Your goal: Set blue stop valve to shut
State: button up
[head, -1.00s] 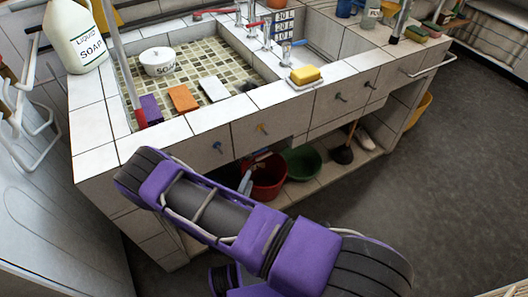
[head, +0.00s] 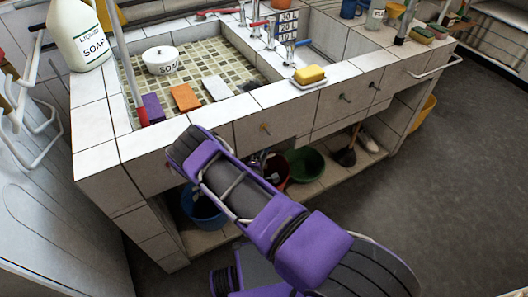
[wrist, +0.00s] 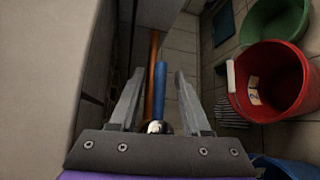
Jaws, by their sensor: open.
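My gripper (wrist: 159,73) is open in the wrist view. A long blue bar (wrist: 160,90), which looks like the blue stop valve's handle or pipe, runs between its two fingers, and I see no clear contact. A shiny round metal part (wrist: 157,127) sits at the bar's near end. An orange bar (wrist: 153,60) runs just behind and left of the blue one. I cannot tell the valve's setting. In the head view my arm reaches to the sink's front edge and hides the gripper and the blue valve.
A pale wall or panel (wrist: 45,70) stands close on the left in the wrist view. A red bucket (wrist: 268,85) and a green bucket (wrist: 274,22) stand on the right. A blue bucket (head: 203,207) stands under the tiled sink (head: 140,142).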

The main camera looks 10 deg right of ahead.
jog(key=shift+c, duration=0.2)
grip_shut()
dwell(1.3)
